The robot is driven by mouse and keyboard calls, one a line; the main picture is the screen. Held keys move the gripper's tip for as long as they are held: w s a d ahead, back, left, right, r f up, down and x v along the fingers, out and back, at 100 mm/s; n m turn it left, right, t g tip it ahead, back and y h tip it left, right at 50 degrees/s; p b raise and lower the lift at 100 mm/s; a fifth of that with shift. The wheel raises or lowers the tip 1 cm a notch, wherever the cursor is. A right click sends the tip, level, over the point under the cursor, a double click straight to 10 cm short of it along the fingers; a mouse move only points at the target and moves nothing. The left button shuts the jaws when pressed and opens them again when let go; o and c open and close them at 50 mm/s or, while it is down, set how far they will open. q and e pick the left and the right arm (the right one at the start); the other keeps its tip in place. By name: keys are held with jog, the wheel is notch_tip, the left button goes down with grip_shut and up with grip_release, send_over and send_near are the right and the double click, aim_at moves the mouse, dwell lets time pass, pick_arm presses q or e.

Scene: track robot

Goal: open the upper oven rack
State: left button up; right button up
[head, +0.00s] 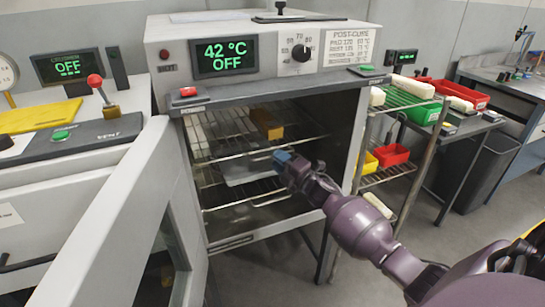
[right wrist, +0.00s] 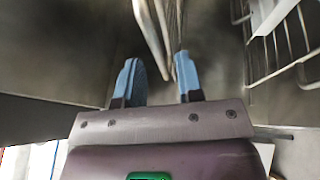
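The oven (head: 180,45) stands with its door (head: 110,225) swung open to the left. My right gripper (head: 282,158) reaches into the opening at the right part of the upper rack's front edge. In the right wrist view its blue fingers (right wrist: 158,78) are apart, with metal rack rods (right wrist: 152,30) running ahead between them. I cannot tell whether they touch. My left gripper is not in view.
A lower wire rack (head: 245,192) sits below, with a pale tray (head: 245,168) between the levels. The display (head: 224,56) reads 42 °C OFF. A wire shelf cart (head: 405,97) with coloured bins stands close at right. A bench with a red-knobbed lever (head: 96,82) is at left.

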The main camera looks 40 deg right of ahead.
jog(key=shift+x, duration=1.55)
jog(key=shift+c, duration=0.5)
grip_shut()
